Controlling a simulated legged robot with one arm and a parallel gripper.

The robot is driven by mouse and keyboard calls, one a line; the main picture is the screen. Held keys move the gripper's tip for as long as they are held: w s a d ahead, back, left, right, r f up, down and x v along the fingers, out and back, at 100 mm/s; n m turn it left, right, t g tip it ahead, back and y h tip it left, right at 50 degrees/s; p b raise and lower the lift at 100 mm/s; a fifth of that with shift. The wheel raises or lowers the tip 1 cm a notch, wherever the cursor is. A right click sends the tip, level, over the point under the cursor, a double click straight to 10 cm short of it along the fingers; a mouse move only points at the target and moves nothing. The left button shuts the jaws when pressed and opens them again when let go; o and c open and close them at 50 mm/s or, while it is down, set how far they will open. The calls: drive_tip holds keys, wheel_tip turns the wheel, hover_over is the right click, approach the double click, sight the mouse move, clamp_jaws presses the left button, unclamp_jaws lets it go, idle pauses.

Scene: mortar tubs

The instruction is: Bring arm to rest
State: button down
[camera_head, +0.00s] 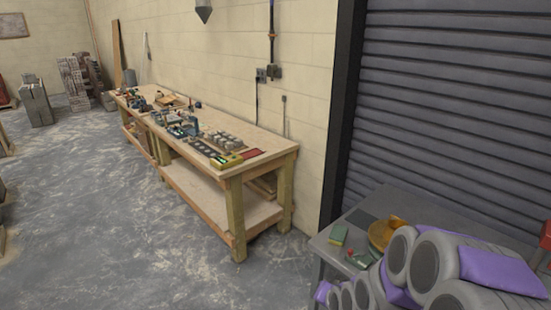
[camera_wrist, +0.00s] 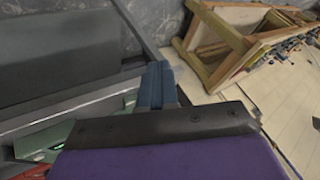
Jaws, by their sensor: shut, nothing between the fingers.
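My gripper (camera_wrist: 157,84) shows in the wrist view as two blue-grey fingers pressed together, with nothing between them. A dark bracket and a purple part of my arm lie below the fingers in that view. In the head view my grey and purple arm is folded at the lower right, in front of the grey table (camera_head: 372,207). My fingertips cannot be made out in the head view.
On the grey table are a green block (camera_head: 339,234) and an orange round item (camera_head: 381,236), partly hidden by my arm. A wooden workbench (camera_head: 235,188) with tools runs along the wall. A shutter (camera_head: 450,110) stands behind the table. The concrete floor at left is mostly clear.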

drive_tip(key=s+r+n+g, duration=0.2)
drive_tip(key=s+r, duration=0.3)
drive_tip(key=s, duration=0.6)
drive_tip(key=s+r+n+g+h, duration=0.1)
drive_tip(key=s+r+g, duration=0.3)
drive_tip(key=s, duration=0.7)
drive_tip(key=s+r+n+g+h, duration=0.1)
drive_tip(key=s+r, duration=0.4)
drive_tip(key=s, duration=0.7)
drive_tip(key=shift+d+r+n+g, duration=0.4)
drive_tip(key=shift+n+g, duration=0.5)
drive_tip(key=shift+g, duration=0.2)
